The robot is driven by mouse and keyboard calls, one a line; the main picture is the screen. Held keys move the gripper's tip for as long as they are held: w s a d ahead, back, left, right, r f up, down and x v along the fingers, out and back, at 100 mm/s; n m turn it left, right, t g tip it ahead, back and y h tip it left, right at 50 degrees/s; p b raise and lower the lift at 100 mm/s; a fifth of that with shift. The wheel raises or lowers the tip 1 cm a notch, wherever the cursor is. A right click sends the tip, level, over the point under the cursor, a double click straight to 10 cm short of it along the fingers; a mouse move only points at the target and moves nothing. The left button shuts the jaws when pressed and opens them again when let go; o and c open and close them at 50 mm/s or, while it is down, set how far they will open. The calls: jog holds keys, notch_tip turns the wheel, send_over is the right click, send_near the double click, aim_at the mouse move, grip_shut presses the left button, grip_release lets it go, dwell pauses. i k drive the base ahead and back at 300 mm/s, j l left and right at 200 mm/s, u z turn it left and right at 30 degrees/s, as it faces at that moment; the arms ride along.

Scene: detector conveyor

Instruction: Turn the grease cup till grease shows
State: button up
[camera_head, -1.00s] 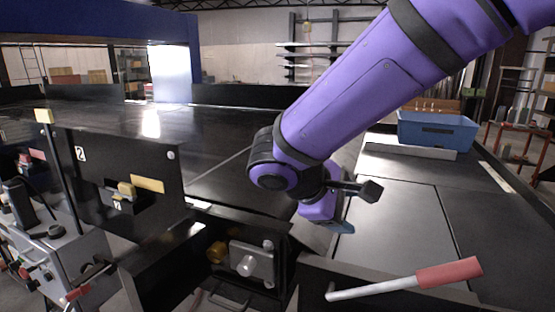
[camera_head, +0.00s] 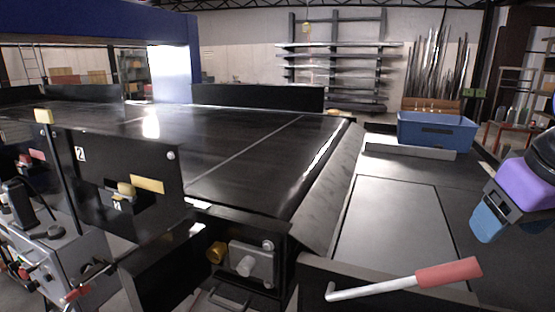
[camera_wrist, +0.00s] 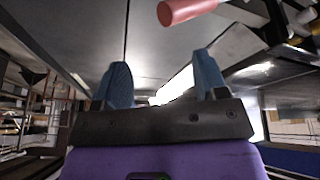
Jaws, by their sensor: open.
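A brass-coloured cup (camera_head: 216,252), which looks like the grease cup, sits on the left of a grey bearing block (camera_head: 252,262) below the near end of the belt. No grease can be made out on it at this size. My gripper (camera_head: 488,222) is at the right edge of the head view, above the dark bench top and well to the right of the cup. In the wrist view my gripper (camera_wrist: 162,82) has its two blue fingers apart with nothing between them. The cup cannot be made out in the wrist view.
A red-handled lever (camera_head: 450,272) lies across the front, between my gripper and the bearing block; its red grip shows in the wrist view (camera_wrist: 186,10). A blue bin (camera_head: 436,132) stands at the back right. The belt (camera_head: 250,150) is bare. A grey control box (camera_head: 70,270) stands at left.

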aim_at(219, 251)
jog(key=u, duration=1.05)
